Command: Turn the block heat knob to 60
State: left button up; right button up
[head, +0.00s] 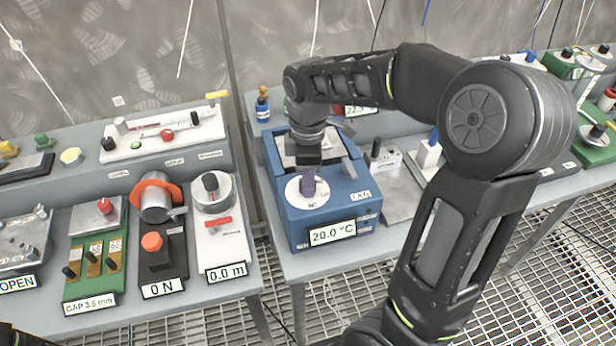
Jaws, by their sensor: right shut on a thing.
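The block heater is a blue box (345,200) on the grey bench in the middle of the head view. Its front display (332,233) reads 20.0 °C. A white round dial (294,192) lies on its top front, with a dark purple-grey knob (309,186) standing up from it. My right gripper (308,170) points down from above and is shut on this knob. The fingers hide the upper part of the knob, and the dial marks are too small to read.
A grey lever (349,168) stands on the box close to the right of my gripper. Left of a gap between benches is a white device (219,240) reading 0.0 m. My right arm covers much of the bench at right.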

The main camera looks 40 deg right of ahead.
grip_shut()
